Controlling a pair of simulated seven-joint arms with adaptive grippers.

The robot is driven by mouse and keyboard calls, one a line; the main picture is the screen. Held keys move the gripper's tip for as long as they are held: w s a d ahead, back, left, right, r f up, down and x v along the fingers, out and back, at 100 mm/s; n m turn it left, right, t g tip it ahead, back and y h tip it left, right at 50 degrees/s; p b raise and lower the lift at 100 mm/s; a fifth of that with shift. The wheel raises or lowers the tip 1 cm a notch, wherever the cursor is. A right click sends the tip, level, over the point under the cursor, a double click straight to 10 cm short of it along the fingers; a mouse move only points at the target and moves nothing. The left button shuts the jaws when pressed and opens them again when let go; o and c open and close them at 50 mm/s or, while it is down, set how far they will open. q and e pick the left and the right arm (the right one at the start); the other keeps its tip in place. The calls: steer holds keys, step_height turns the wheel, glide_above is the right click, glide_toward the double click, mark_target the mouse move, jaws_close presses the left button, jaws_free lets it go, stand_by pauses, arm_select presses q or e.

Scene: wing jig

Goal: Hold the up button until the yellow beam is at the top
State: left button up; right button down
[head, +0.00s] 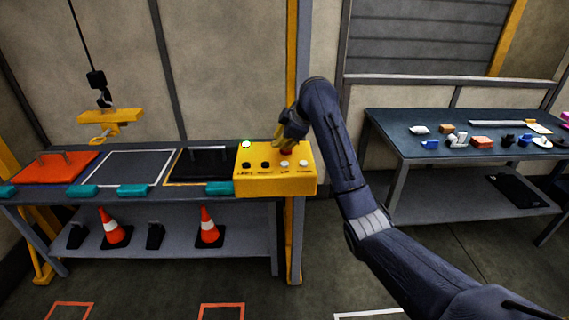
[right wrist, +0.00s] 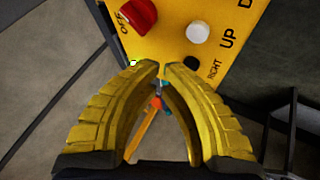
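The yellow beam (head: 110,116) hangs from a black hook and cable at the left, a little above the bench. The yellow control box (head: 275,183) stands at the bench's right end. Its white up button (head: 284,164) also shows in the right wrist view (right wrist: 197,33), beside the word UP. My right gripper (head: 287,147) is over the back part of the box. In the wrist view its yellow fingertips (right wrist: 162,66) nearly meet, with nothing between them. They appear apart from the up button. My left gripper is not in view.
The box also has a red knob (right wrist: 137,15), a black RIGHT button (right wrist: 192,63) and a lit green lamp (head: 246,143). An orange plate (head: 52,170) lies on the bench below the beam's left side. A side table (head: 400,135) with small parts stands at the right.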

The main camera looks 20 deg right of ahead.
mark_target(284, 164)
steer(key=shift+f, duration=1.7)
steer(key=shift+f, duration=0.15)
stand_by(0.3)
steer(key=shift+f, duration=0.25)
steer(key=shift+f, duration=0.5)
stand_by(3.9)
steer(key=shift+r, duration=0.2)
stand_by(0.4)
steer(key=shift+r, duration=0.7)
